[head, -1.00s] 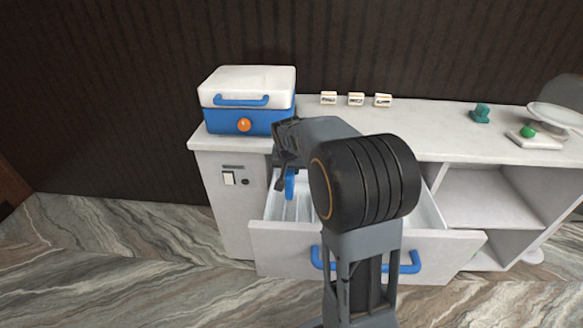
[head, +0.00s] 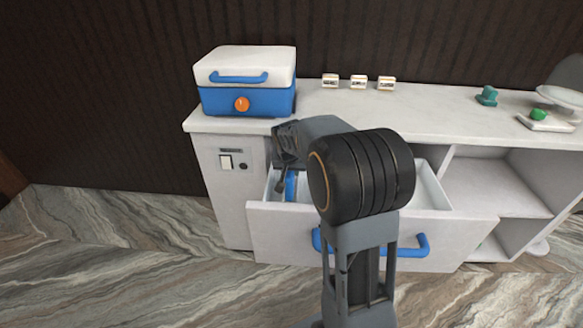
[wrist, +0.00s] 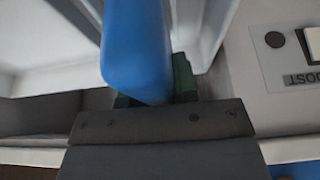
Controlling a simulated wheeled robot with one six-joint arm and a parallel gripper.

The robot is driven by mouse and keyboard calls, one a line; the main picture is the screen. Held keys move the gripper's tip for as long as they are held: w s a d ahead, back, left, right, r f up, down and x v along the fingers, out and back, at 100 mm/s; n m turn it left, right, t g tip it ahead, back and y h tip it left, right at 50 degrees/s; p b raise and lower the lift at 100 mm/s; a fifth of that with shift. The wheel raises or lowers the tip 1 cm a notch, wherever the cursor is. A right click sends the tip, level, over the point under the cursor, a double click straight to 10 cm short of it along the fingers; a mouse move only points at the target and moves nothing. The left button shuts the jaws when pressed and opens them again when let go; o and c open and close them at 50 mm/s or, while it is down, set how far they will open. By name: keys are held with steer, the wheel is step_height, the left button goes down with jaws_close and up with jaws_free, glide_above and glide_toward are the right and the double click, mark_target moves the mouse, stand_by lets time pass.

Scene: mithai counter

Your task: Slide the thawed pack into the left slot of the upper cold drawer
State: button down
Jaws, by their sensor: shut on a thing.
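The blue pack (head: 291,186) is held upright at the left end of the open upper drawer (head: 370,232). In the wrist view the pack (wrist: 137,50) stands large in front of the jaws, with pale drawer walls on both sides of it. My gripper (head: 283,181) is shut on the pack; it also shows in the wrist view (wrist: 155,98). The pack's lower end is inside the drawer opening, and whether it touches the drawer floor cannot be told. My arm hides the middle of the drawer.
A blue and white cool box (head: 247,98) stands on the counter (head: 440,120) above the drawer. Several small labelled blocks (head: 357,82) line the back edge. A switch panel (head: 230,162) is left of the drawer. Open shelves (head: 497,185) are at right.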

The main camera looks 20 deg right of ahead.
steer(key=shift+f+b, duration=1.95)
steer(key=shift+f, duration=0.95)
steer(key=c, duration=0.8)
jaws_free()
steer(key=p+v, duration=0.3)
steer(key=v, duration=1)
steer(key=shift+s+a+r+p, duration=0.1)
steer(key=shift+r+p, duration=0.3)
